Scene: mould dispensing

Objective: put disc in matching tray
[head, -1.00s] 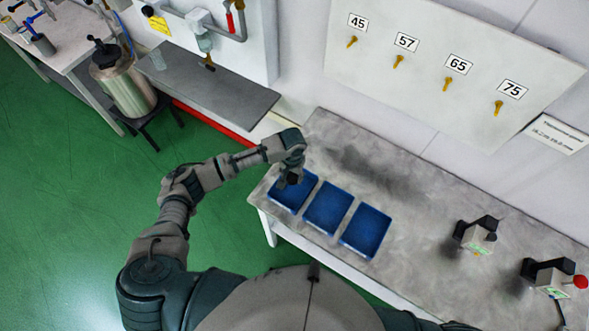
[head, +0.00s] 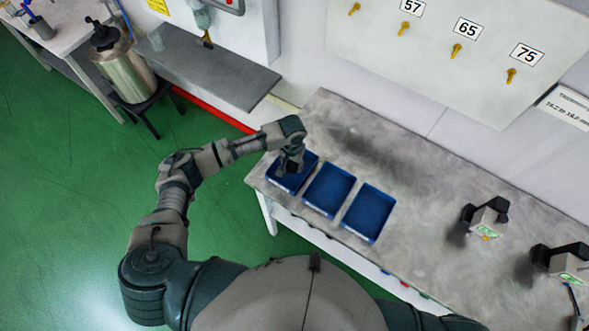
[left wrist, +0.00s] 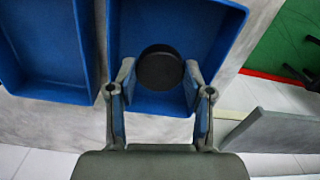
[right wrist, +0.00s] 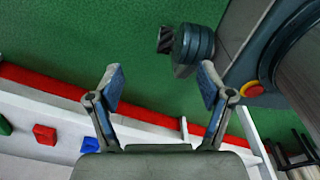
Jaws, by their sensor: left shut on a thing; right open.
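A black disc (left wrist: 160,68) shows between the fingertips of my left gripper (left wrist: 160,85) in the left wrist view. My left gripper is shut on it by its edges, over the inside of a blue tray (left wrist: 200,30). In the head view my left gripper (head: 291,168) is over the leftmost blue tray (head: 282,183). The middle tray (head: 328,192) and the right tray (head: 368,213) look empty. I cannot tell whether the disc touches the tray floor. My right gripper (right wrist: 163,85) is open and empty, with green floor behind it.
The grey table (head: 420,200) has free room to the right of the trays. Two small devices (head: 486,217) (head: 563,262) stand there. A wall panel (head: 440,50) carries numbered hooks. A grey shelf (head: 210,72) and a metal canister (head: 122,70) are at upper left.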

